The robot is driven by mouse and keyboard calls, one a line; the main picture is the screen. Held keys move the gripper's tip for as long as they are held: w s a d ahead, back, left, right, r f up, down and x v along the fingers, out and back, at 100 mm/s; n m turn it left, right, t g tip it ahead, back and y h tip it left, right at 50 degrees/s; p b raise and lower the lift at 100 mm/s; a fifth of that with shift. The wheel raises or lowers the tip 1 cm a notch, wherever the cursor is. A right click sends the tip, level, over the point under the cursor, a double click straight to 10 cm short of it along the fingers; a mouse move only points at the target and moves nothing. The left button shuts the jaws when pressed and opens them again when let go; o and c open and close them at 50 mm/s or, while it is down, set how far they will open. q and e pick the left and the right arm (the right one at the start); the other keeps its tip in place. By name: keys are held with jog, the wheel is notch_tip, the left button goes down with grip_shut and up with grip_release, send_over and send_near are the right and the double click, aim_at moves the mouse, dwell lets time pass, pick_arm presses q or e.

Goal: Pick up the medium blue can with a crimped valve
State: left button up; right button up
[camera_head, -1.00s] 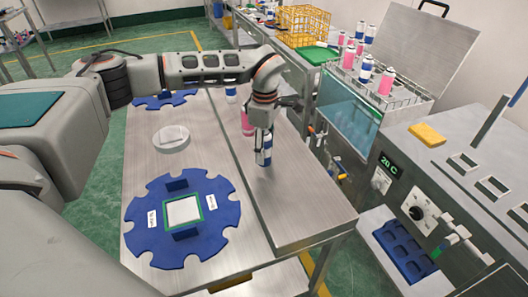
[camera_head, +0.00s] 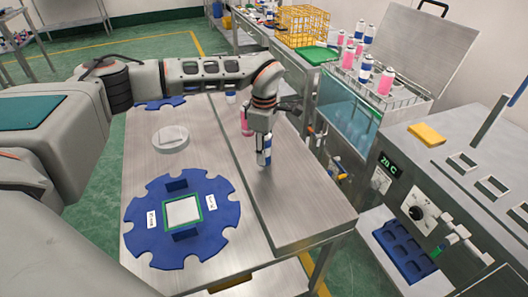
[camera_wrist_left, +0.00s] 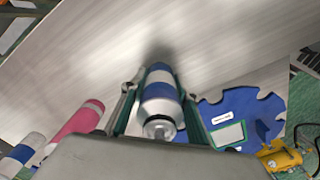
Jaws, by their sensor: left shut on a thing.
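My left gripper (camera_head: 268,140) is shut on a blue-and-white can (camera_head: 266,155) over the right-hand strip of the steel table. The left wrist view shows the can (camera_wrist_left: 160,95) between the two fingers, its metal top and valve toward the camera. I cannot tell for sure whether its base touches the table. The wrist hides part of it in the head view. A pink can (camera_head: 246,124) stands just behind and left of the gripper. Another blue-and-white can (camera_head: 231,95) stands farther back. My right gripper is not in view.
A blue notched disc (camera_head: 222,236) lies at the table front, a round pale dish (camera_head: 171,140) behind it. At right are a water bath (camera_head: 347,116) with several cans above it and a machine panel (camera_head: 398,190). The table's front right strip (camera_head: 300,215) is clear.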

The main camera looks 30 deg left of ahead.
pick_arm(q)
notch_tip(320, 180, up, 20)
jog(key=shift+p, duration=0.45)
jog(key=shift+s+f, duration=0.1)
jog(key=shift+f, duration=0.05)
